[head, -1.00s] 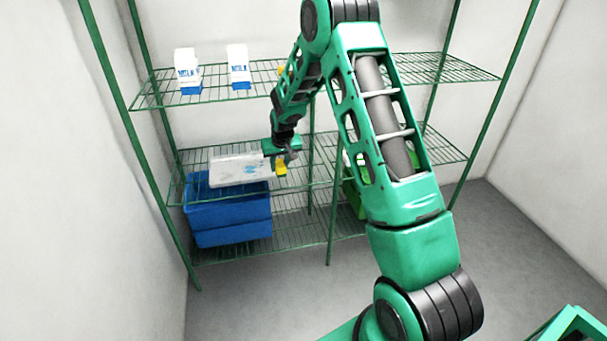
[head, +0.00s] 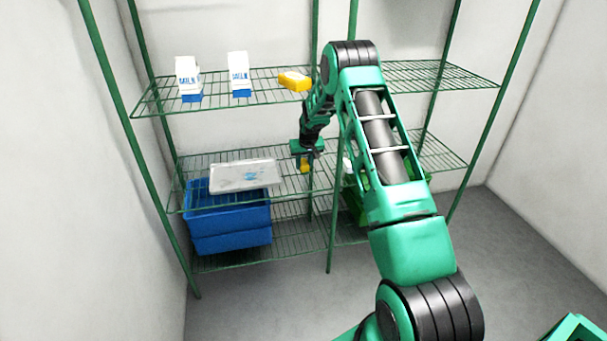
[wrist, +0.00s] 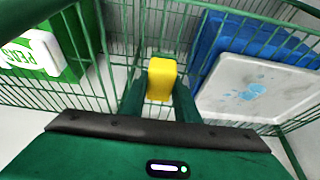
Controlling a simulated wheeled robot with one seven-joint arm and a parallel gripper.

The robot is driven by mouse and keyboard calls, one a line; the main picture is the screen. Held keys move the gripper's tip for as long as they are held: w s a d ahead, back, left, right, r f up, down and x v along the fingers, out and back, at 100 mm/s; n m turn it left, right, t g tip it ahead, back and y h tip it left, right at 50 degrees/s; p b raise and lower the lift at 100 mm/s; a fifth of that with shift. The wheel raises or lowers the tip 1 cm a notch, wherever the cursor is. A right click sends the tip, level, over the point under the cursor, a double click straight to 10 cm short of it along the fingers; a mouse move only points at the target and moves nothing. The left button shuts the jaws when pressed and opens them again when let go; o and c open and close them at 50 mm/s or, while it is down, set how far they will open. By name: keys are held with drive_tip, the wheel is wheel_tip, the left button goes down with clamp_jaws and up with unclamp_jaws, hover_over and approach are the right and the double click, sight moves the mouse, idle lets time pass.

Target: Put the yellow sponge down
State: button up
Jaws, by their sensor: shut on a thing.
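My gripper (head: 305,157) is shut on a yellow sponge (head: 305,167), at the middle shelf to the right of a pale tray. In the wrist view the sponge (wrist: 161,80) sits upright between the two fingers of my gripper (wrist: 160,103), with shelf wires around it. I cannot tell whether the sponge touches the middle shelf (head: 290,182). Its lower end is hard to see.
The pale tray (head: 230,178) with blue stains lies on the middle shelf, above blue crates (head: 230,230). Milk cartons (head: 239,75) and a yellow block (head: 294,81) stand above.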

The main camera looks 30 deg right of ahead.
sight(304, 171)
drive_tip(key=shift+d+f, duration=0.15)
drive_tip(key=shift+d, duration=0.05)
drive_tip(key=shift+w+f, duration=0.1)
drive_tip(key=shift+f, duration=1.85)
drive_tip(key=o, duration=0.9)
drive_tip(key=shift+f, duration=0.1)
